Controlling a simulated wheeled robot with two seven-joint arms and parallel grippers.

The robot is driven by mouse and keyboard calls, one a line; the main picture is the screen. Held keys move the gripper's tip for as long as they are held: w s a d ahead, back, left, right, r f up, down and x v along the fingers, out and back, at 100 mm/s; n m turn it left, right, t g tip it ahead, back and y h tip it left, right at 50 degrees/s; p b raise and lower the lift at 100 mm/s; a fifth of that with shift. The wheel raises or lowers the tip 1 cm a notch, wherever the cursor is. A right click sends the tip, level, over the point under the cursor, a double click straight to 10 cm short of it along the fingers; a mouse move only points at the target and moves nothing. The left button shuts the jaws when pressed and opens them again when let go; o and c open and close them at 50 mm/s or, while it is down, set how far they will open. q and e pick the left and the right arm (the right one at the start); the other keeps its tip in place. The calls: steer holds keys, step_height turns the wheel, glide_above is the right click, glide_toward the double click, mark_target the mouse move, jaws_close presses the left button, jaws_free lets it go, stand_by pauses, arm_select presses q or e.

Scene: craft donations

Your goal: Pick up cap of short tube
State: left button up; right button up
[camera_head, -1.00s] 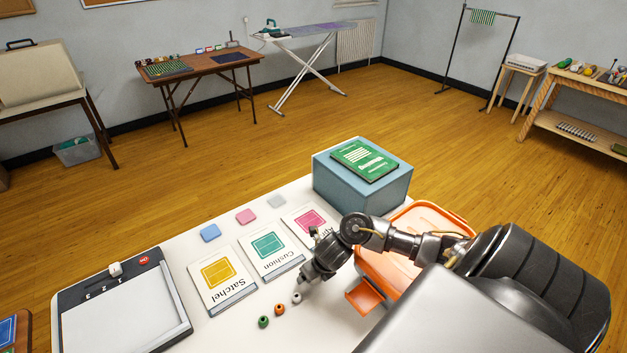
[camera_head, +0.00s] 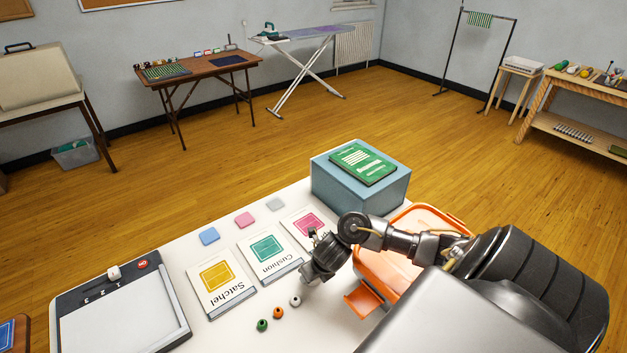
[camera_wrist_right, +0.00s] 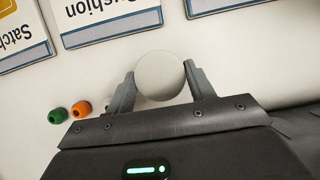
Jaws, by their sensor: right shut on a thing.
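In the right wrist view, a pale grey-white round top (camera_wrist_right: 160,75), seen end-on, sits between the fingers of my right gripper (camera_wrist_right: 161,93). The fingers are shut on its sides. It looks like the cap, but its shape below the top is hidden, so I cannot tell whether a tube is under it. In the head view my right gripper (camera_head: 307,282) is low over the white table, and my wrist hides what it holds. My left gripper is not in view.
Green (camera_head: 262,325), orange (camera_head: 278,312) and white (camera_head: 295,301) beads lie beside the gripper. Cards labelled Satchel (camera_head: 222,286) and Cushion (camera_head: 268,255) lie to the left. An orange container (camera_head: 360,302) is at right; a blue box (camera_head: 340,193) stands behind.

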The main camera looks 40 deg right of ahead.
steer(key=s+a+r+p, duration=0.3)
steer(key=s+r+p, duration=0.4)
steer(key=s+r, duration=0.5)
steer(key=shift+s, duration=0.8)
